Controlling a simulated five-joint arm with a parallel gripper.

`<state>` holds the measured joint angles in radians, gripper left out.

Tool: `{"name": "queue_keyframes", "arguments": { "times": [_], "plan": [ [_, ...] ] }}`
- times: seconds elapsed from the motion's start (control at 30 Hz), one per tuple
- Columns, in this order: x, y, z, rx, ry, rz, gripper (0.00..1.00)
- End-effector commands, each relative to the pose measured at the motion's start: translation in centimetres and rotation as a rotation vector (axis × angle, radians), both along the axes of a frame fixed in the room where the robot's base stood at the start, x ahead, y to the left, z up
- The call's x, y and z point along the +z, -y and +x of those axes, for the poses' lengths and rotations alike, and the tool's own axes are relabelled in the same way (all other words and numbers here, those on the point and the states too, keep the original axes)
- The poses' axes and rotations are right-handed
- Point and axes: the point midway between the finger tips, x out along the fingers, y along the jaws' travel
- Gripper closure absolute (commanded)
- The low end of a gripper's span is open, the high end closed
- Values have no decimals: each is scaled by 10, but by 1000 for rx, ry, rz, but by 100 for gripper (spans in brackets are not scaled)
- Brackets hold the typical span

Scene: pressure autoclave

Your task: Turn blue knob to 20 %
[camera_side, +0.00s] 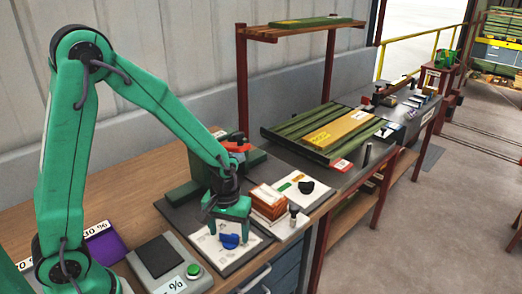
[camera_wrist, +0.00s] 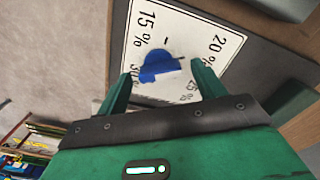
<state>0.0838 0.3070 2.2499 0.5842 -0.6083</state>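The blue knob (camera_wrist: 160,67) sits on a white dial plate (camera_wrist: 185,22) printed with 15 %, 20 %, 25 % and a partly covered 30 %. In the wrist view a narrow end of the knob points right, between the 20 % and 25 % labels; I cannot tell its exact setting. My gripper (camera_wrist: 162,69) is open, with one finger to each side of the knob and a visible gap on both sides. In the side view the knob (camera_side: 229,241) shows just below my gripper (camera_side: 230,234), which points down over the plate.
A brown box (camera_side: 269,199) and a small dark-topped bottle (camera_side: 293,214) stand right of the dial. A second white plate with a black knob (camera_side: 306,187) lies behind them. A grey device with a green button (camera_side: 193,271) is at the front left.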

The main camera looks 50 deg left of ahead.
Motion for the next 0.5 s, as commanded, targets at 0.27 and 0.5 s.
{"name": "queue_keyframes", "arguments": {
  "times": [0.27,0.5],
  "plan": [
    [-1,0,0,-1,0,0,30],
    [7,0,1,-1,2,0,30]
  ]
}}
